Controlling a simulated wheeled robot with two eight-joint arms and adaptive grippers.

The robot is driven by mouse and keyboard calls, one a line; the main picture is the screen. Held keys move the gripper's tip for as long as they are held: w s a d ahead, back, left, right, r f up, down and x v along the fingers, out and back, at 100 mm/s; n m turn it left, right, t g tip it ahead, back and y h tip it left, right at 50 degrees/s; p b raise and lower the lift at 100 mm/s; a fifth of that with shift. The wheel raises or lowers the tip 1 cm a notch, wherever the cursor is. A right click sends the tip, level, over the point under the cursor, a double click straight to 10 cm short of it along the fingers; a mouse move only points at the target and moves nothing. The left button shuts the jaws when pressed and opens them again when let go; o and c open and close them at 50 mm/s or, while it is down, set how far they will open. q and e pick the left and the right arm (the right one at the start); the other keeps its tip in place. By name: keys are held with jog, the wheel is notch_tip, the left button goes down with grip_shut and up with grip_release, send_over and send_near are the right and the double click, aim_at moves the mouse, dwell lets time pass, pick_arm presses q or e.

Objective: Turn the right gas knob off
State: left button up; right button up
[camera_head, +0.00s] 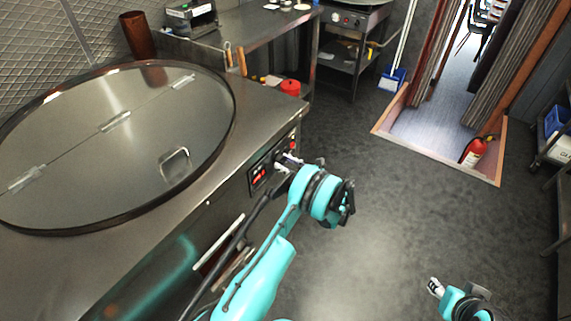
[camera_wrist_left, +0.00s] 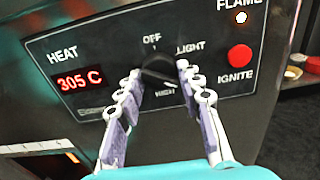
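The control panel (camera_head: 258,177) is on the front of the steel counter. The wrist view shows a black knob (camera_wrist_left: 158,71) on it, with OFF above, LIGHT at upper right and HIGH below. I cannot tell the knob's exact pointer direction. My left gripper (camera_head: 287,159) is at the panel. In the left wrist view its two fingers (camera_wrist_left: 159,68) are spread on either side of the knob; contact is not clear. The heat display (camera_wrist_left: 79,79) reads 305 C and the flame light (camera_wrist_left: 241,17) glows. My right gripper (camera_head: 437,287) is low at right, far from the panel.
A red ignite button (camera_wrist_left: 239,56) is right of the knob. A large round metal lid (camera_head: 100,165) covers the counter top. A red container (camera_head: 290,88) stands behind the panel. The floor to the right is clear up to a fire extinguisher (camera_head: 474,152).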

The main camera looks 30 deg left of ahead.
pick_arm(q)
jog(key=shift+n, duration=0.3)
jog(key=n, duration=1.7)
jog(key=shift+w+r, duration=0.1)
jog(key=n, duration=0.6)
dwell(0.5)
jog(key=o, duration=1.2)
jog(key=shift+c, duration=0.2)
